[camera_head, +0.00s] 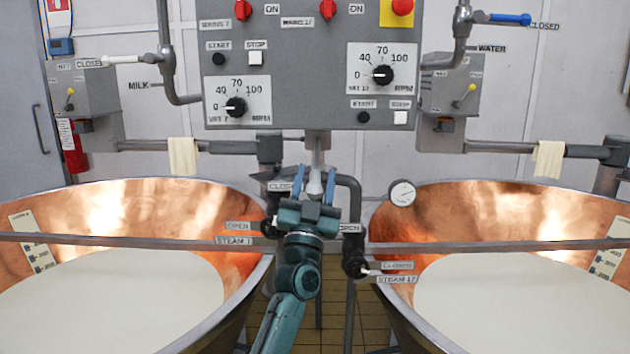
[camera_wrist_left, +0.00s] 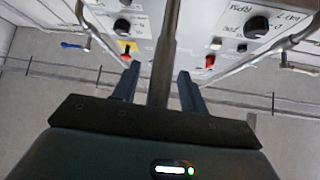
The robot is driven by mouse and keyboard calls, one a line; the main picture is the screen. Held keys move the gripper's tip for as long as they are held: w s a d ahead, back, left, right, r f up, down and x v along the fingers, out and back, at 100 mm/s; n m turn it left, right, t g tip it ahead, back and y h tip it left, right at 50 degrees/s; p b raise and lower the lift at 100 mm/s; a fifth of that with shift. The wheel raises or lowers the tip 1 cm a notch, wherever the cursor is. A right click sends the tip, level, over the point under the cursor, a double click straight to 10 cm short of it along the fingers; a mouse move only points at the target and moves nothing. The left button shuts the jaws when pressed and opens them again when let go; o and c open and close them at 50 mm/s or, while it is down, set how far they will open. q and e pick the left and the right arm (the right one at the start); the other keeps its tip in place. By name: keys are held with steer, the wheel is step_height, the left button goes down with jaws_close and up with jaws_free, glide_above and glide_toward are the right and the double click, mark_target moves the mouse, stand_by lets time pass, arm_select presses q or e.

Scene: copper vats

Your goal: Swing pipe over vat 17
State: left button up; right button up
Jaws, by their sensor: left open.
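My left gripper (camera_head: 314,180) is raised under the control panel, between the two vats. Its fingers are open on either side of a grey upright pipe (camera_head: 317,148) below the panel. In the left wrist view the same pipe seems to run between the spread fingers (camera_wrist_left: 158,72); I cannot tell whether it touches them. Whether this is the swinging pipe is unclear. Vat 17 (camera_head: 460,240) is the right copper vat, marked by the STEAM 17 label, with white liquid inside. My right gripper is out of view.
The left copper vat (camera_head: 120,210) also holds white liquid. A rail (camera_head: 120,241) crosses in front of the vats. Dark steam valves (camera_head: 355,266) sit close beside my left arm. The grey control panel (camera_head: 300,80) hangs above; the milk pipe (camera_head: 180,98) and water pipe (camera_head: 459,50) flank it.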

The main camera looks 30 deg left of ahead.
arm_select(q)
jaws_close()
stand_by(0.3)
stand_by(0.3)
